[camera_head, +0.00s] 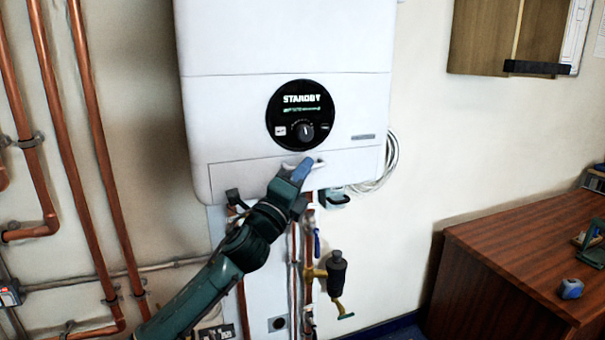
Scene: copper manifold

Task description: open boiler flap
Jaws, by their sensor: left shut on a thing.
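The white boiler (225,110) hangs on the wall in the middle of the head view, with a round black control panel (300,116) reading STANDBY. The boiler flap (240,180) is the lower front panel, below a thin seam. It looks flush with the front of the boiler. My left gripper (303,165) reaches up from the lower left and is shut on the boiler flap near its upper edge, below the dial. The fingers hide the part of the flap they hold. My right gripper is not in view.
Copper pipes (95,150) run up the wall at left. Below the boiler are more pipes, a black and brass valve (336,275) and a blue-handled valve (317,243). A wooden desk (500,265) stands at right with a blue tape measure (570,288) on it.

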